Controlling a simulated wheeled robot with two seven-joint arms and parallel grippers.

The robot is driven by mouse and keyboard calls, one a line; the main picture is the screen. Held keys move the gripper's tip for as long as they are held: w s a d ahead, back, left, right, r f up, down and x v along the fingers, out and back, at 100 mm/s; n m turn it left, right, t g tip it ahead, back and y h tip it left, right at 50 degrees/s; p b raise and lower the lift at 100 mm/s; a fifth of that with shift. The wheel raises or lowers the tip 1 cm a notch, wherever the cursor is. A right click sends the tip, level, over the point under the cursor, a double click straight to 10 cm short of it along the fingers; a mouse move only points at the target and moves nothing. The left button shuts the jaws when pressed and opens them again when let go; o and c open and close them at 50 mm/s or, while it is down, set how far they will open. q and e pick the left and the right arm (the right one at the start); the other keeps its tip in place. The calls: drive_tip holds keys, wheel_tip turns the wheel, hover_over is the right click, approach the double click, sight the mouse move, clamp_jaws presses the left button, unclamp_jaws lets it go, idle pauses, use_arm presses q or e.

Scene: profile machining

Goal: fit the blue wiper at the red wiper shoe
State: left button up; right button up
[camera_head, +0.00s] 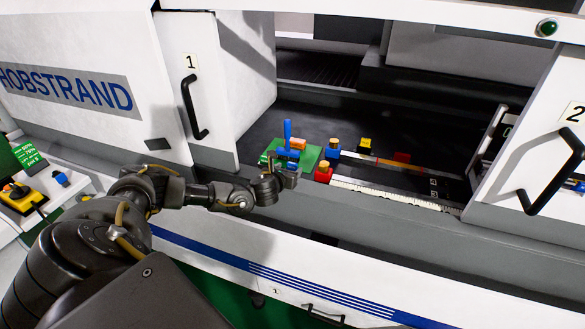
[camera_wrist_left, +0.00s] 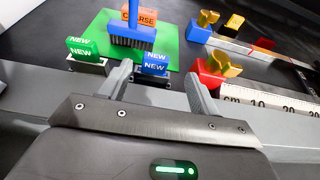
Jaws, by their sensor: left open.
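The blue wiper (camera_wrist_left: 154,63), a small block marked NEW, stands in a dark holder at the front edge of the green mat (camera_wrist_left: 108,36). My left gripper (camera_wrist_left: 157,80) is open, its fingertips spread to either side of the blue wiper in the wrist view; whether they touch it I cannot tell. In the head view the left gripper (camera_head: 279,180) is just in front of the mat and hides most of the blue wiper. The red wiper shoe (camera_head: 323,174) with a gold clamp is to its right, also in the wrist view (camera_wrist_left: 211,74). My right gripper is not in view.
A green wiper (camera_wrist_left: 86,49) stands left of the blue one. A blue brush (camera_head: 287,142) and an orange COARSE block (camera_head: 298,143) are on the mat. A blue shoe (camera_head: 333,148) and yellow shoe (camera_head: 364,146) stand behind the red one. A white scale (camera_head: 395,197) runs right.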

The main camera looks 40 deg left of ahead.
sight(291, 165)
use_arm(q)
drive_tip(key=shift+w+a+p, duration=0.2)
drive_tip(key=shift+w+p, duration=0.05)
drive_tip(key=shift+p, duration=0.2)
drive_tip(key=p+x, duration=0.1)
drive_tip(key=x, duration=0.2)
drive_tip(key=shift+a+f, duration=0.2)
drive_tip(key=shift+f, duration=0.05)
drive_tip(key=shift+w+a+f+p, duration=0.2)
drive_tip(key=shift+w+f+p, duration=0.15)
drive_tip(key=shift+w, duration=0.15)
drive_tip(key=c, duration=1.1)
drive_tip(key=shift+o, duration=0.2)
drive_tip(key=shift+r, duration=0.1)
